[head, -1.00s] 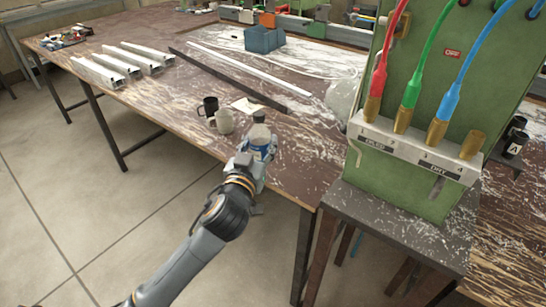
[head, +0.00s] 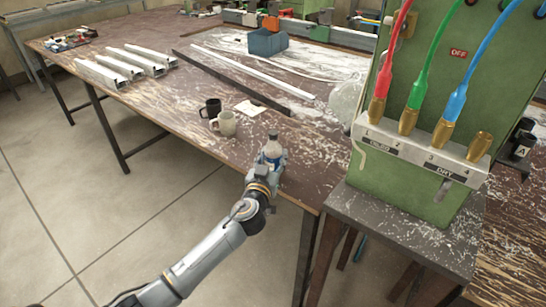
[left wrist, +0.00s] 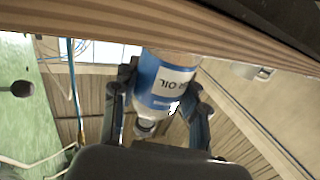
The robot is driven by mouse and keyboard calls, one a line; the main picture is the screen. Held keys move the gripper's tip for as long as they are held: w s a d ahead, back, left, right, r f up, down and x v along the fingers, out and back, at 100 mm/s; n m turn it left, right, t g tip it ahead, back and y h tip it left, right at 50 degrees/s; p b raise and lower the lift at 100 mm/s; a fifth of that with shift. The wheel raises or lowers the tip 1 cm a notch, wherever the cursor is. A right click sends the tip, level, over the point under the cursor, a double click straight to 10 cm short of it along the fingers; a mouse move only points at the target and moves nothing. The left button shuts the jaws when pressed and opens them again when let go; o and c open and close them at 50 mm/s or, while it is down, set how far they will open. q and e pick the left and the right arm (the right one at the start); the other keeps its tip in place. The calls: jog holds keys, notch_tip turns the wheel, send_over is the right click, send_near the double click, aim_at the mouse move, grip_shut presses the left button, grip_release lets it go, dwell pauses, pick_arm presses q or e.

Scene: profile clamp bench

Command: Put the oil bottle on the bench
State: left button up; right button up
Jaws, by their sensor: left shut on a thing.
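The oil bottle (head: 273,148) has a clear body, a grey cap and a blue and white label; it stands roughly upright in the head view at the front edge of the bench (head: 180,117). My left gripper (head: 268,163) is shut around it. In the left wrist view the bottle (left wrist: 168,82) sits between both fingers, with "OIL" showing upside down on its label. The bench's wooden edge (left wrist: 200,32) crosses the top of that view, close to the bottle's end. I cannot tell whether the bottle touches the bench. My right gripper is not in view.
A black mug (head: 210,107), a pale mug (head: 225,124) and a paper note (head: 249,107) are behind and left of the bottle. A dark bar (head: 232,82) and a white profile (head: 255,72) lie farther back. A green socket box (head: 425,120) stands at the right.

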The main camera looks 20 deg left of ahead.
pick_arm(q)
jog(key=shift+f, duration=0.15)
jog(key=o, duration=1.2)
